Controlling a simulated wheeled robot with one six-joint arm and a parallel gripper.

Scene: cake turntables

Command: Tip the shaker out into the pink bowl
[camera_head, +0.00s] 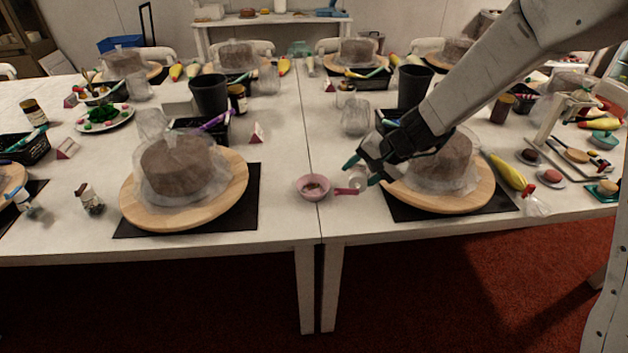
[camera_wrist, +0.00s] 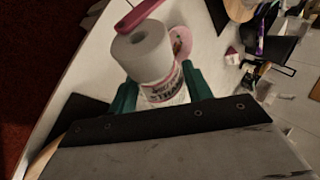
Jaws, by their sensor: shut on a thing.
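My gripper (camera_head: 362,173) has green fingertips and is shut on a shaker (camera_head: 356,183), at the front edge of the right table. In the wrist view the shaker (camera_wrist: 163,88) has a white cap (camera_wrist: 143,50) and a pink-lettered label, with a green finger on each side. Its cap end points toward the picture's upper left; its exact tilt is hard to tell. The pink bowl (camera_head: 301,188) stands on the table just left of the shaker, with something brownish inside. In the wrist view the pink bowl (camera_wrist: 184,38) is partly hidden behind the shaker.
A pink-handled tool (camera_head: 345,191) lies between bowl and gripper. A wrapped brown cake on a wooden turntable (camera_head: 139,216) stands left, another turntable (camera_head: 470,199) right, under my arm. Black cups and a yellow piping bag (camera_head: 508,173) stand around. The table left of the bowl is clear.

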